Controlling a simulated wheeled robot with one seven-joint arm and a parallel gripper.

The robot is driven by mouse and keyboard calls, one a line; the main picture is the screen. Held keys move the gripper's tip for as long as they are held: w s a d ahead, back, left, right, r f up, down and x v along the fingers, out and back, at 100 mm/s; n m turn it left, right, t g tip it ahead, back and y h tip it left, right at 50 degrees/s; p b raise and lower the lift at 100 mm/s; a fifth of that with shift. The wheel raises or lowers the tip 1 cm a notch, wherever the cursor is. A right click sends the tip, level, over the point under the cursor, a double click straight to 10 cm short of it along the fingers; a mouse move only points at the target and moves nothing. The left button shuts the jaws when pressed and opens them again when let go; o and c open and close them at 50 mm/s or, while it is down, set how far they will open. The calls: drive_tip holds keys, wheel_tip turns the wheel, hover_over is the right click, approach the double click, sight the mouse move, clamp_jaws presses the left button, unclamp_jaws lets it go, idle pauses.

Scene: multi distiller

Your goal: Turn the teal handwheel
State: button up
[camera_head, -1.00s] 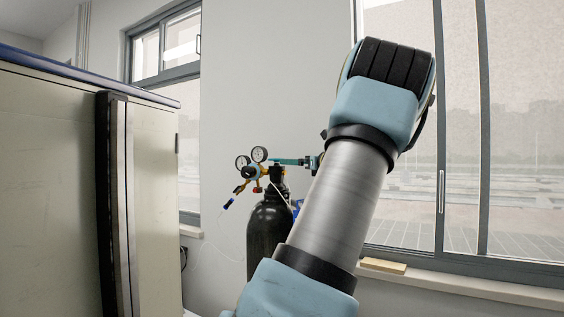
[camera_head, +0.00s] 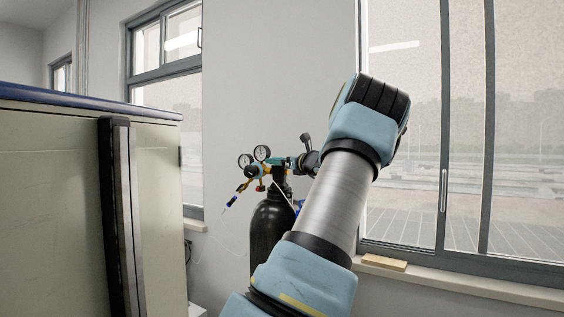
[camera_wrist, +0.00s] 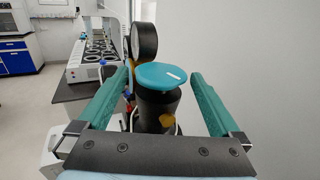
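The teal handwheel (camera_wrist: 162,76) is a flat round disc with a small white mark, on top of the black gas cylinder (camera_wrist: 160,103) in the wrist view. My gripper (camera_wrist: 159,78) is open, with one green finger on each side of the wheel and a visible gap at both sides. In the head view, the cylinder (camera_head: 271,232) stands upright by the wall. There my gripper (camera_head: 290,162) is at the cylinder's top, seen side-on, and I cannot make out the wheel apart from the fingers.
Two round gauges (camera_head: 262,153) and a regulator with thin hoses sit at the cylinder's top left. One dark gauge (camera_wrist: 145,40) rises just behind the wheel in the wrist view. A cream cabinet (camera_head: 60,200) stands at left. Windows and a sill are at right.

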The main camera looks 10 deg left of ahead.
drive_tip(key=c, duration=1.2)
